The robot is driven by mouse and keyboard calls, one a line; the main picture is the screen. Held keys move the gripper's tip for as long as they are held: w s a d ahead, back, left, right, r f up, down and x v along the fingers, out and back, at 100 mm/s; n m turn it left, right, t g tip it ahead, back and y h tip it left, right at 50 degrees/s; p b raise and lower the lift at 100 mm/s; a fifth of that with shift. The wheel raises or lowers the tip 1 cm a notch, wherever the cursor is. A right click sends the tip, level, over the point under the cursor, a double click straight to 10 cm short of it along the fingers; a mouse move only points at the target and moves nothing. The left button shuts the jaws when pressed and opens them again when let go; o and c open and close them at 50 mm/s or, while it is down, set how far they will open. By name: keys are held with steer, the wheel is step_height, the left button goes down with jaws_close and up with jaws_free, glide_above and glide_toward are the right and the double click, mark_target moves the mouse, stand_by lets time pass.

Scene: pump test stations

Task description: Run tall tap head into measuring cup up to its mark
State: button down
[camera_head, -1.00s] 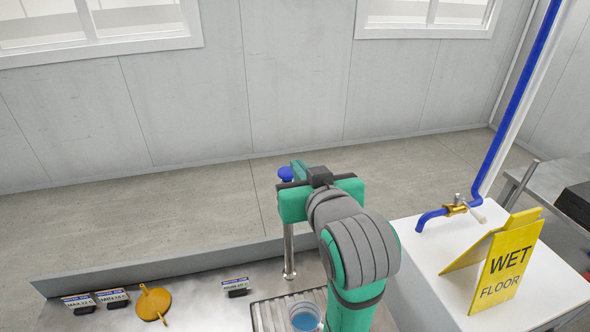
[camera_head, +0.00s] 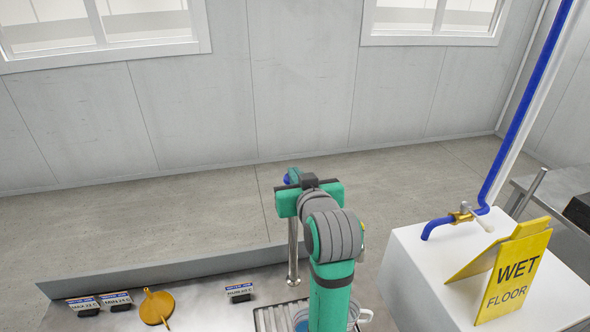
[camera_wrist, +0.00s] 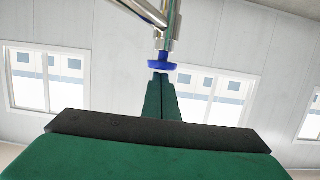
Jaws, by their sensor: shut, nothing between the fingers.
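The tall tap is a chrome post (camera_head: 293,252) behind the sink grate, with a blue knob (camera_head: 287,179) at its top, partly covered by my gripper. In the wrist view the blue knob (camera_wrist: 162,66) is just beyond my fingertips, with chrome pipe (camera_wrist: 143,11) behind it. My gripper (camera_wrist: 160,77) is shut and empty, its tips at or very near the knob; I cannot tell whether they touch. The clear measuring cup stands on the grate, mostly hidden by my arm; its handle (camera_head: 364,317) shows. Its mark and water level are hidden.
A white block (camera_head: 420,272) at right carries a yellow wet floor sign (camera_head: 513,270) and a brass tap with blue spout (camera_head: 460,216). Small label cards (camera_head: 239,292) and an orange round object (camera_head: 157,307) lie on the steel counter at left.

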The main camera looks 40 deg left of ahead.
stand_by(0.3)
steer(key=shift+f, duration=1.3)
stand_by(1.7)
steer(key=shift+a, duration=0.1)
stand_by(1.0)
steer(key=s+d+r, duration=0.6)
steer(key=d+r, duration=0.1)
steer(key=shift+s+d+r, duration=0.15)
steer(key=shift+s+d, duration=0.1)
